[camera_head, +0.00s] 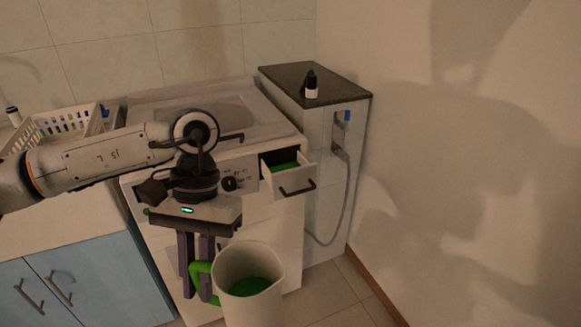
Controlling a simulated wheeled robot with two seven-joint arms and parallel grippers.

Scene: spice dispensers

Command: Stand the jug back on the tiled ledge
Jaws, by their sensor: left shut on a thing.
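The jug (262,305) is whitish with a green inside and a green handle on its left. It hangs upright in the lower middle of the head view, and its bottom is cut off by the picture edge. My left gripper (198,290) points down and is shut on the jug's green handle. The tiled ledge (335,88) has a dark top and pale tiled sides. It stands farther back, up and to the right of the jug. My right gripper is out of view.
A small dark bottle with a white label (311,88) stands on the ledge. A white washing machine (275,220) has its drawer (290,178) pulled out, with green inside. A hose (345,190) runs down the ledge's side. A white basket (65,125) is at left.

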